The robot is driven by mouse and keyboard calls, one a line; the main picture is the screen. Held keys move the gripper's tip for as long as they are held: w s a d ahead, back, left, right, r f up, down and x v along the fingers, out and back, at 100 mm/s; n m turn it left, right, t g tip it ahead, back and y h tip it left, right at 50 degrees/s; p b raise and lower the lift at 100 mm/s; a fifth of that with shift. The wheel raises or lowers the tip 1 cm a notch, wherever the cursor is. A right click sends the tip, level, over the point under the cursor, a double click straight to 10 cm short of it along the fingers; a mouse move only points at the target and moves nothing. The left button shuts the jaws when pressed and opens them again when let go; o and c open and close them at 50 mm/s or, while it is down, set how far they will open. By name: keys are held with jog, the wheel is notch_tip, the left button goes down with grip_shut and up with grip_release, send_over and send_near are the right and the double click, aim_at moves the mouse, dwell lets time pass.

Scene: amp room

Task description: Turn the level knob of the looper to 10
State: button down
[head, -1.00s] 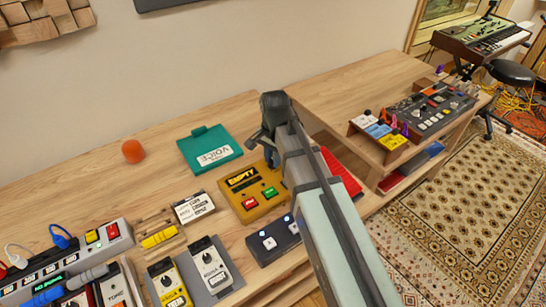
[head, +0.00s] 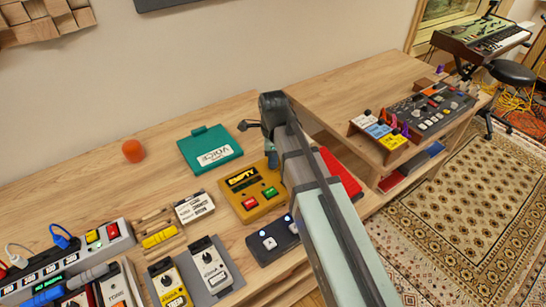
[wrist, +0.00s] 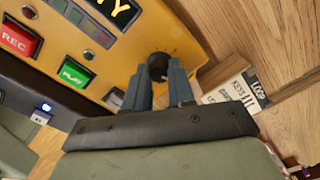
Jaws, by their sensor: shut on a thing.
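The looper (head: 238,198) is a yellow box on the wooden desk, with a lit "EMPTY" display, a red REC button and a green PLAY button. In the wrist view its yellow top (wrist: 205,18) fills the upper middle. A dark round knob (wrist: 158,62) stands near the looper's edge, between my two blue-grey fingers. My gripper (wrist: 159,80) is shut on this knob. Its scale and pointer cannot be made out. In the head view my arm hides the knob and the looper's right part; a bit of my gripper (head: 271,159) shows beside the display.
A black pedal (head: 270,243) with a lit blue light sits just in front of the looper. A teal case (head: 200,158) lies behind it, and a red object (head: 340,172) is to the right. A printed label card (wrist: 235,95) lies beside the looper. Pedals crowd the left front.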

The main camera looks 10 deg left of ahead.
jog(key=m, duration=1.2)
jog(key=shift+m, duration=0.3)
dwell(0.4)
jog(key=c, duration=1)
grip_release()
jog(key=shift+o, duration=0.2)
notch_tip(320, 180, up, 14)
jog(key=shift+a, duration=0.2)
jog(key=shift+f, duration=0.15)
